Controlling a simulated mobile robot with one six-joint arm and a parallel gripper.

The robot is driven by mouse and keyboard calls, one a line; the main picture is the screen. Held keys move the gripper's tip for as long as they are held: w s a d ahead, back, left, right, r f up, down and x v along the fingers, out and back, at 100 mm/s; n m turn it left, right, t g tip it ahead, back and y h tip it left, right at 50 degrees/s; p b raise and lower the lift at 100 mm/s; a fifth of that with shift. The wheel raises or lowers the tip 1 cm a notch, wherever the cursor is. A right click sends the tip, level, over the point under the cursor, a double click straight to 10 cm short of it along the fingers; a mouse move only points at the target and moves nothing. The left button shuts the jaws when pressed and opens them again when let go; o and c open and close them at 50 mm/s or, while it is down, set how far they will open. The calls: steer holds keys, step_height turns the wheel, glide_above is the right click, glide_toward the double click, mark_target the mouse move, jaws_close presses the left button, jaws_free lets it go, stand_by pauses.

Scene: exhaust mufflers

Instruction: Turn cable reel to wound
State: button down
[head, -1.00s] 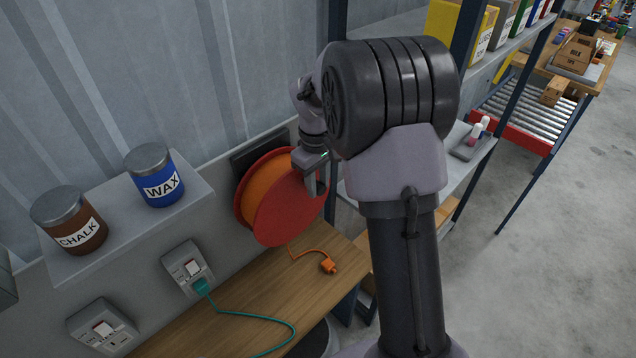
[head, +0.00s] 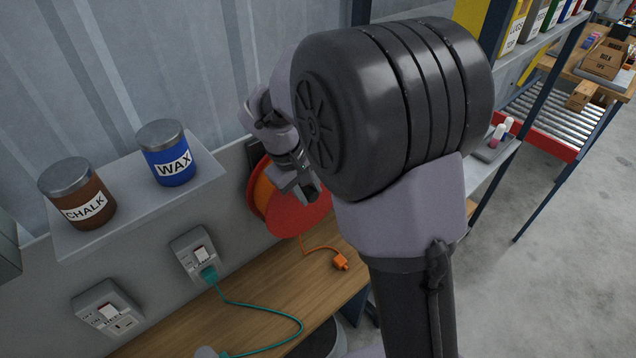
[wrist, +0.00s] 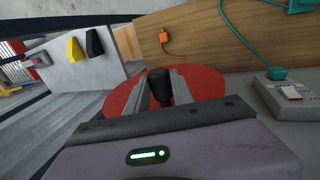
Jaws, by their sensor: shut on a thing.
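The cable reel has a red disc (head: 300,216) and an orange drum (head: 263,196), and is mounted on the wall above the bench. In the wrist view the red disc (wrist: 205,84) lies behind my fingers. A dark handle knob (wrist: 161,86) stands out from the disc, between the two fingers. My gripper (head: 304,190) is shut on this knob in front of the disc; it also shows in the wrist view (wrist: 162,94). An orange cable with a plug (head: 340,261) hangs from the reel onto the bench. My arm hides part of the reel's upper right.
A wooden bench (head: 262,290) runs below the reel. Wall sockets (head: 196,255), one with a green cable, sit to the left. A shelf (head: 140,212) holds a chalk tin (head: 77,196) and a wax tin (head: 167,154). A shelving rack's post (head: 497,25) stands to the right.

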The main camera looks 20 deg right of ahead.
steer(key=s+a+f+b, duration=0.2)
steer(key=a+f+b, duration=0.1)
steer(key=a+f, duration=0.2)
steer(key=shift+f, duration=0.2)
stand_by(0.4)
stand_by(0.5)
steer(key=c, duration=1.1)
jaws_free()
steer(key=shift+a, duration=0.15)
